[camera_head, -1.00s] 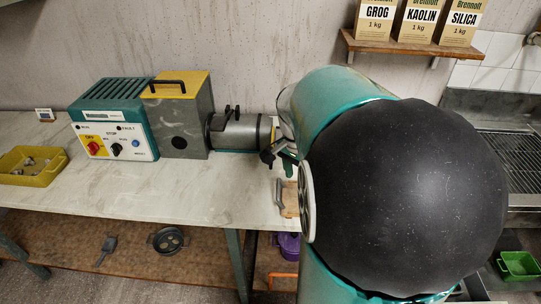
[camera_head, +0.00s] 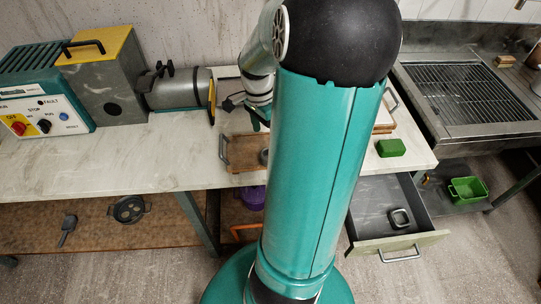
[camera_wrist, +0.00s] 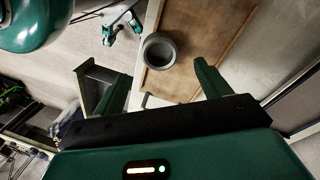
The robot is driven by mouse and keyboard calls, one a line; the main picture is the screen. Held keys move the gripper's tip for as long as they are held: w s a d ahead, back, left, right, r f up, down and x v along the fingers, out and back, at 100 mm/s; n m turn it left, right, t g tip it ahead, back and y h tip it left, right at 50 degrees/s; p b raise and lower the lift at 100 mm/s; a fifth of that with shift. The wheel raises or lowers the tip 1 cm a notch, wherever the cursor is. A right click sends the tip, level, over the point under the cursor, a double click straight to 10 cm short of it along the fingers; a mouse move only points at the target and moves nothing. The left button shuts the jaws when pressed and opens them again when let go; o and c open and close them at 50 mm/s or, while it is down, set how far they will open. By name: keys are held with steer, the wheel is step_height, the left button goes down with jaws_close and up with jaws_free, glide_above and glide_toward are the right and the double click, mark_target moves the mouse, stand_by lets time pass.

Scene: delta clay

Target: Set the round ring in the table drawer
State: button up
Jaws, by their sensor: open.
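The round ring (camera_wrist: 159,50) is a thick grey ring lying on a brown wooden tray (camera_wrist: 188,25) in the wrist view. In the head view it shows only partly (camera_head: 264,157), at the tray's right side beside my arm. My gripper (camera_wrist: 160,72) is open, its green fingers apart to either side below the ring in the picture, with nothing between them. The table drawer (camera_head: 434,238) is pulled open at the right of the table in the head view. A grey square ring (camera_head: 399,218) lies in it, with bare floor around it.
A green block (camera_head: 391,148) sits on the table above the drawer. A machine with a horizontal barrel (camera_head: 178,90) stands left of the tray. A sink with a grate (camera_head: 470,90) is at the right. My arm hides the table's middle.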

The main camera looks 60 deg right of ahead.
mark_target(264, 153)
steer(key=f, duration=0.2)
steer(key=s+f, duration=0.1)
steer(key=f, duration=0.5)
steer(key=shift+s+a+f, duration=0.1)
steer(key=shift+s+f, duration=0.15)
steer(key=shift+s, duration=0.05)
steer(key=c, duration=1.2)
steer(key=shift+c, duration=0.2)
steer(key=shift+r, duration=0.2)
